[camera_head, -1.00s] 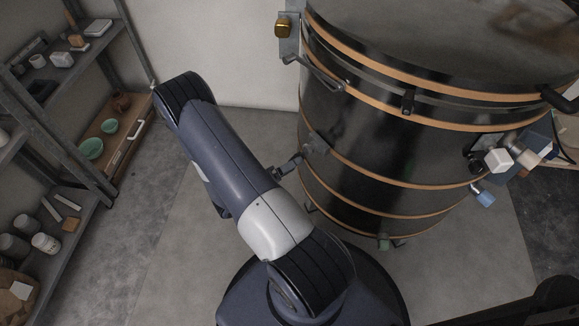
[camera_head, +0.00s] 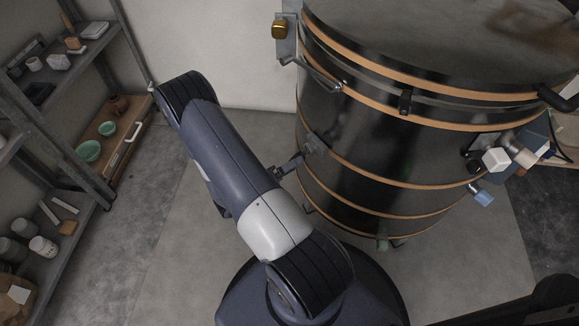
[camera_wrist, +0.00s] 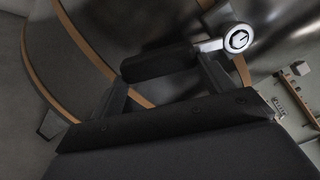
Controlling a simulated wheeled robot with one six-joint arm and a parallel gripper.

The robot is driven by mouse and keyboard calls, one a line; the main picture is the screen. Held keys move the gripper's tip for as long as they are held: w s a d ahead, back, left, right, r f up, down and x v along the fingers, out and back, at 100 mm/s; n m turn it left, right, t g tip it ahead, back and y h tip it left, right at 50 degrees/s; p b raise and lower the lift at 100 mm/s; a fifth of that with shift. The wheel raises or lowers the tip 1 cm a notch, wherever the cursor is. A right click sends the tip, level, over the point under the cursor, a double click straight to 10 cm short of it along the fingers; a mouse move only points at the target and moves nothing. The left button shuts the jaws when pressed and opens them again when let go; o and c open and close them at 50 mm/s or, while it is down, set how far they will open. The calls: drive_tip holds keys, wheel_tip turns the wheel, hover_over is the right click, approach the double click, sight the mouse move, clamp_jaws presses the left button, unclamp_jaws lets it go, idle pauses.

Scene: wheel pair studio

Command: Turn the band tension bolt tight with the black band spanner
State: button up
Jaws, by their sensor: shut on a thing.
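In the wrist view, my gripper (camera_wrist: 165,80) is shut on the black band spanner (camera_wrist: 160,64) by its black handle. The spanner's bright ring end (camera_wrist: 226,29) points up and right. Behind stands the large dark drum (camera_wrist: 105,30) with copper-coloured bands.
A grey metal shelf (camera_head: 75,160) with bowls, cups and blocks stands at the left. Floor between shelf and drum is clear.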

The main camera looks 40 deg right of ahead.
idle(0.4)
drive_tip(key=m, duration=0.1)
drive_tip(key=w+r+m, duration=0.1)
drive_tip(key=w+m+b, duration=0.1)
drive_tip(key=shift+w+d+r+m, duration=0.15)
drive_tip(key=shift+w+d+m, duration=0.05)
drive_tip(key=shift+d+m, duration=0.1)
drive_tip(key=w+r+m, duration=0.1)
drive_tip(key=w+r+m+b, duration=0.1)
drive_tip(key=m, duration=0.1)
drive_tip(key=shift+d, duration=0.1)
idle(0.5)
drive_tip(key=shift+w+d+r+m+b, duration=0.1)
drive_tip(key=shift+w+r+m+b, duration=0.2)
drive_tip(key=shift+r+m, duration=0.5)
drive_tip(key=shift+w+d+r+m+b, duration=0.1)
drive_tip(key=shift+w+r+m, duration=0.3)
drive_tip(key=shift+m, duration=0.7)
